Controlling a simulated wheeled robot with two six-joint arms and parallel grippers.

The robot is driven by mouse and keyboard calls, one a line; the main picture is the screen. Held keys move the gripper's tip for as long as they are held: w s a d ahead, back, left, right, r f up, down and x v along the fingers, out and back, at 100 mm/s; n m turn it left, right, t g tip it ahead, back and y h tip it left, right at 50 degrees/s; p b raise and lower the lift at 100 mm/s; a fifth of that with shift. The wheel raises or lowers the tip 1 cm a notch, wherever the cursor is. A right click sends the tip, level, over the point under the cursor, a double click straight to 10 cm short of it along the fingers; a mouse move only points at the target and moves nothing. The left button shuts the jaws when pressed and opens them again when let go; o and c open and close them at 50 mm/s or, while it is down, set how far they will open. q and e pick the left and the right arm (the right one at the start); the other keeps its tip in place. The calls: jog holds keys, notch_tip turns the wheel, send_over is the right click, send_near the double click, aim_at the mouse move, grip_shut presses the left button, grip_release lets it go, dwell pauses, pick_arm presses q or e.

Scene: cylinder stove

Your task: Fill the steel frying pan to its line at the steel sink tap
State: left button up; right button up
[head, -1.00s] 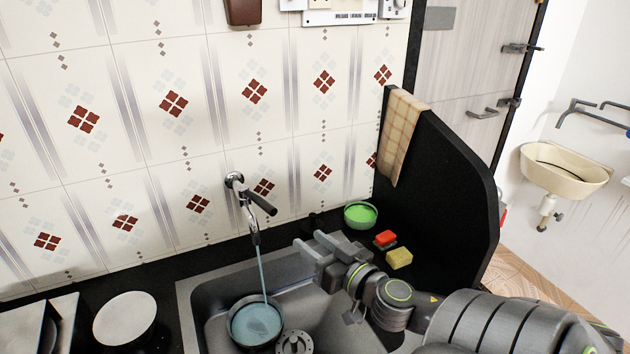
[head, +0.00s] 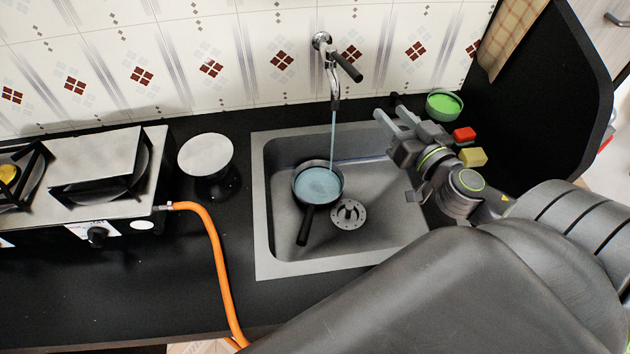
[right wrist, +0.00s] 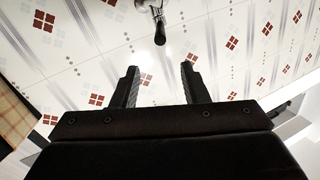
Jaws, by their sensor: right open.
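The frying pan (head: 318,184) sits in the left part of the steel sink (head: 282,256), its dark handle pointing toward the front. Bluish water stands in the pan; I cannot make out its line. The wall tap (head: 334,78) is running, and a thin stream falls into the pan. The tap's dark lever (head: 347,66) points forward and right; it also shows in the right wrist view (right wrist: 159,33). My right gripper (head: 388,118) is open and empty over the sink's back right, right of the stream and below the lever. My left gripper is out of view.
A green bowl (head: 443,106), a red sponge (head: 464,134) and a yellow sponge (head: 472,157) lie right of the sink. A round white-topped object (head: 205,154) stands between sink and stove (head: 110,190). An orange hose (head: 219,262) runs down the front. A black partition (head: 560,90) stands at right.

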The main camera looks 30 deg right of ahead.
jog(key=m+p, duration=0.5)
send_near(350, 65)
jog(key=w, duration=0.6)
jog(key=w+d+f, duration=0.1)
jog(key=w, duration=0.3)
jog(key=shift+w, duration=0.1)
jog(key=shift+c, duration=0.2)
grip_shut()
